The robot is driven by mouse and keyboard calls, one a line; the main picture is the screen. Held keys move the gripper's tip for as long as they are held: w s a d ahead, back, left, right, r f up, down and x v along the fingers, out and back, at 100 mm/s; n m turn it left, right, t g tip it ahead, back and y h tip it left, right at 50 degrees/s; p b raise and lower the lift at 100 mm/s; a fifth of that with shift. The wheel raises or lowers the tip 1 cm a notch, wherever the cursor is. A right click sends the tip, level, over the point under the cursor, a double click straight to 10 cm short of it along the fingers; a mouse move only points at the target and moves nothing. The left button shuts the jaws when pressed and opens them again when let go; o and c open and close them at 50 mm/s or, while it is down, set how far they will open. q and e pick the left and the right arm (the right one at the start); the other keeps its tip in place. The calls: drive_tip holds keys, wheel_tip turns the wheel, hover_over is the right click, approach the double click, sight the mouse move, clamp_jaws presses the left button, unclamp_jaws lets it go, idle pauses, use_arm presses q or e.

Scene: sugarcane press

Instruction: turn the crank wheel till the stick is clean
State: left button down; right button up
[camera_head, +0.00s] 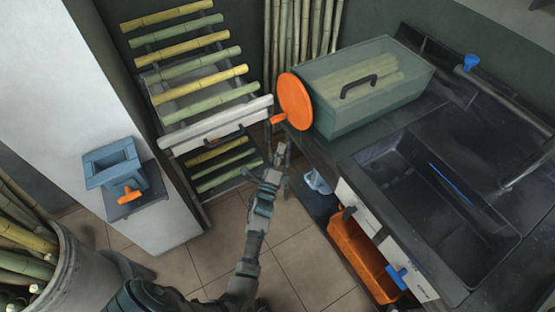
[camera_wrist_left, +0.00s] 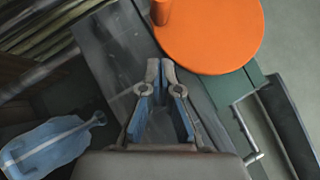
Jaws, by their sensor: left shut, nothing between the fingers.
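The orange crank wheel (camera_head: 294,101) is mounted on the left end of a green see-through press box (camera_head: 395,95). Its orange handle (camera_head: 278,118) sticks out to the left at the lower edge. Yellow-green sticks (camera_head: 360,76) lie inside the box, seen through its lid; how clean they are I cannot tell. My left gripper (camera_head: 280,150) is shut and empty, just below the handle and apart from it. In the left wrist view, the closed fingertips (camera_wrist_left: 160,66) point at the wheel (camera_wrist_left: 215,35), with the handle (camera_wrist_left: 161,12) ahead. My right gripper is not in view.
The dark counter with a sink (camera_head: 440,200) fills the right. Below it, an orange bin (camera_head: 355,262) sits under an open white panel. A rack of cane (camera_head: 205,95) stands behind left. A blue device (camera_head: 115,165) hangs on the wall; a cane barrel (camera_head: 85,275) stands lower left.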

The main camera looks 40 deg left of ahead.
use_arm(q)
drive_tip(key=w+a+r, duration=0.3)
drive_tip(key=w+a, duration=0.1)
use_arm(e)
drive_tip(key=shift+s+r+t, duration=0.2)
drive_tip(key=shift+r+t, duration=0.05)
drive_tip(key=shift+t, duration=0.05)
use_arm(q)
drive_tip(key=shift+w+a, duration=0.1)
drive_tip(key=shift+a, duration=0.1)
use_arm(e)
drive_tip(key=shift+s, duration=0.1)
